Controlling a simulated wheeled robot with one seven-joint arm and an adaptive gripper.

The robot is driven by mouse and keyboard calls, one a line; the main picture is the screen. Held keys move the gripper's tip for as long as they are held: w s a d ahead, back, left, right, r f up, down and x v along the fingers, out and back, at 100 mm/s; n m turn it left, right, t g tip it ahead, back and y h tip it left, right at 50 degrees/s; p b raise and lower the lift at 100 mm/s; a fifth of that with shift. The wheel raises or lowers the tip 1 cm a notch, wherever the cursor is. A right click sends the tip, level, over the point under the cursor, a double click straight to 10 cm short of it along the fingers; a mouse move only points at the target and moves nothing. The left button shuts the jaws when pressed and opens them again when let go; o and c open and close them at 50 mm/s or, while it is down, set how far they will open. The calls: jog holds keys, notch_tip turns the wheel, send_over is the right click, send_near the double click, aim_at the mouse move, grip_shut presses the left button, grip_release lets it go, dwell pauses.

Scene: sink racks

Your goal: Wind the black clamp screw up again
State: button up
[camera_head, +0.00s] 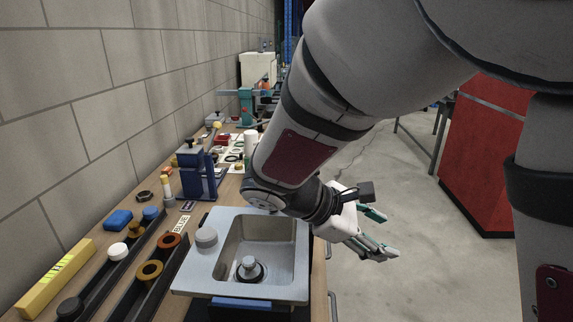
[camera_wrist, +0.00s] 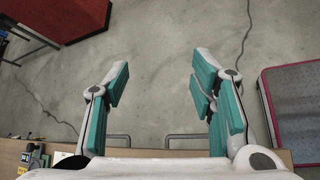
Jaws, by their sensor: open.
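A blue clamp-like stand (camera_head: 198,181) stands on the bench left of my arm in the head view. A dark piece (camera_head: 189,145) sits at its top; it is too small to tell whether this is the black clamp screw or how far it is wound. My gripper (camera_head: 388,234) is open and empty, out past the right edge of the bench over the floor, well to the right of the stand. The wrist view also shows its spread teal fingers (camera_wrist: 160,74) with only floor between them. The stand is not seen in the wrist view.
A grey sink (camera_head: 228,287) with a drain fitting (camera_head: 249,268) lies at the bench front. Dark racks (camera_head: 150,285) with rings and caps lie left of it, beside a yellow level (camera_head: 55,278). A red cabinet (camera_head: 487,150) stands at right; the floor between is clear.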

jog(key=w+a+r+n+t+y+p, duration=0.1)
jog(key=a+n+t+p, duration=0.45)
jog(key=a, duration=0.75)
jog(key=w+a+n+t+y+p, duration=0.1)
jog(key=w+a+n+t+p, duration=0.15)
jog(key=a+n+t, duration=0.7)
jog(key=w, duration=0.3)
jog(key=w+d+g, duration=0.1)
jog(key=w, duration=0.3)
jog(key=w+d+g+p, duration=0.1)
jog(key=w, duration=0.3)
jog(key=shift+w+d+r, duration=0.1)
jog(key=shift+w+d, duration=0.05)
jog(key=shift+d, duration=0.05)
jog(key=c, duration=1.2)
